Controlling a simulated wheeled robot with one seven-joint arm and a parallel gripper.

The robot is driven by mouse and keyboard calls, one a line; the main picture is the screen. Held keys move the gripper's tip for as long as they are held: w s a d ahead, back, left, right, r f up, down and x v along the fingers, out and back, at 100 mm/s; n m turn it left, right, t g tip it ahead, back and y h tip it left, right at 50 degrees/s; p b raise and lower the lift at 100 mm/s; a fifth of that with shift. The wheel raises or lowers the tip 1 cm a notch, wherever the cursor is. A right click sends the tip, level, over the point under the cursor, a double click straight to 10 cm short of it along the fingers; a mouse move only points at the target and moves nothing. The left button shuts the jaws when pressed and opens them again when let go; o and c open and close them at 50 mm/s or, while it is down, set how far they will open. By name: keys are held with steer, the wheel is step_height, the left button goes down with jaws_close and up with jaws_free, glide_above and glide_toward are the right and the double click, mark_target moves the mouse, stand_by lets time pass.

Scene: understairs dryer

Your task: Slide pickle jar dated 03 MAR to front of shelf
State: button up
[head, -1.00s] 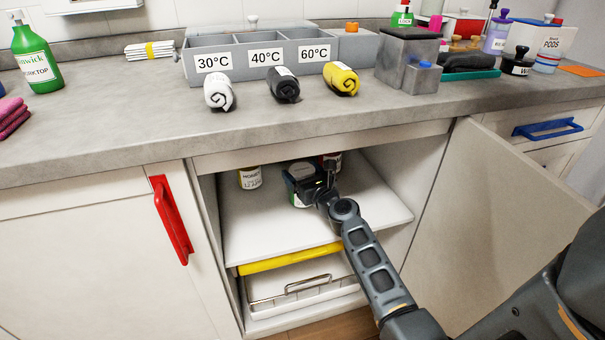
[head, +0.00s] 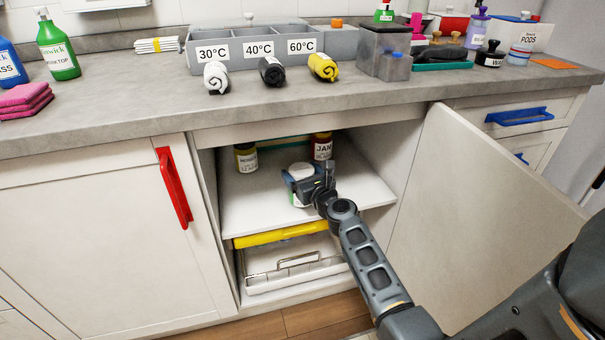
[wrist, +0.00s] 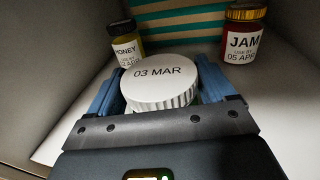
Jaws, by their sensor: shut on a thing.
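The pickle jar has a white ribbed lid reading "03 MAR" in the wrist view (wrist: 161,84). In the head view the jar (head: 301,169) stands on the white cupboard shelf (head: 245,212), between the back and the front edge. My gripper (head: 300,184) is shut on the jar, with a blue finger on each side of it, as the wrist view (wrist: 163,95) shows. The jar's lower body is mostly hidden by my gripper.
A honey jar (head: 246,158) stands back left and a jam jar (head: 322,146) back right. A teal-striped panel (wrist: 185,30) is behind them. A yellow strip (head: 280,234) and a wire rack lie below. The cupboard door (head: 480,210) stands open at right.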

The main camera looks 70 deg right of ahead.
steer(key=shift+a, duration=0.1)
steer(key=o, duration=1.3)
steer(key=shift+o, duration=0.2)
steer(key=v, duration=0.7)
steer(key=shift+s+a+p, duration=0.25)
steer(key=shift+s+p, duration=0.05)
